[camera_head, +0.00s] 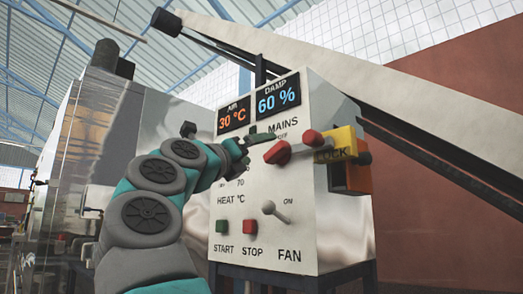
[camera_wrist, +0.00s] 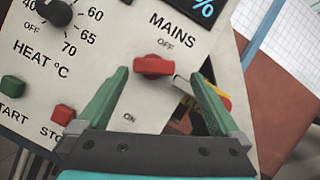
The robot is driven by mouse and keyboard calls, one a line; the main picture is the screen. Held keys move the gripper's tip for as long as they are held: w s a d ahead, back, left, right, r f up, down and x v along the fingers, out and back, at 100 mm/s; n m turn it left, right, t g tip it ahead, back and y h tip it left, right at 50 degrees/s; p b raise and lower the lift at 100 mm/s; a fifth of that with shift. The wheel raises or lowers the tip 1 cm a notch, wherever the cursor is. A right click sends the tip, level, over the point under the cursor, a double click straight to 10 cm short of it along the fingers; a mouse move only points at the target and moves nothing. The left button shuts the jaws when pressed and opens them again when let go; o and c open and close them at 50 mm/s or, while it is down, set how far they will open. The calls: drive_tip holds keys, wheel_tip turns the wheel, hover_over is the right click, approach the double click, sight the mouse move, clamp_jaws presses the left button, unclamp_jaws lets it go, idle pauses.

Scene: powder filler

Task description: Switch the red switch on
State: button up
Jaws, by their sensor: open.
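My gripper (camera_head: 256,143) is in front of the panel at the switch's left in the head view. In the wrist view my gripper (camera_wrist: 160,73) is open, with one green finger on each side of the red switch. I see no clear contact. The arm hides part of the panel in the head view.
A yellow LOCK piece (camera_head: 340,146) sits close to the switch's right. A HEAT knob (camera_wrist: 56,12), green START button (camera_head: 222,226), red STOP button (camera_head: 250,227) and FAN lever (camera_head: 276,212) share the panel. A sloping conveyor tube (camera_head: 330,80) passes behind.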

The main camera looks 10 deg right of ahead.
sight(272, 151)
drive_tip(key=p+x, duration=0.1)
drive_tip(key=x, duration=0.1)
drive_tip(key=p+x, duration=0.1)
drive_tip(key=x, duration=0.1)
drive_tip(key=f+p+x, duration=0.1)
drive_tip(key=x, duration=0.2)
drive_tip(key=shift+w+p, duration=0.25)
drive_tip(key=shift+p, duration=0.05)
drive_tip(key=shift+w+d, duration=0.3)
drive_tip(key=shift+d, duration=0.1)
drive_tip(key=c, duration=1)
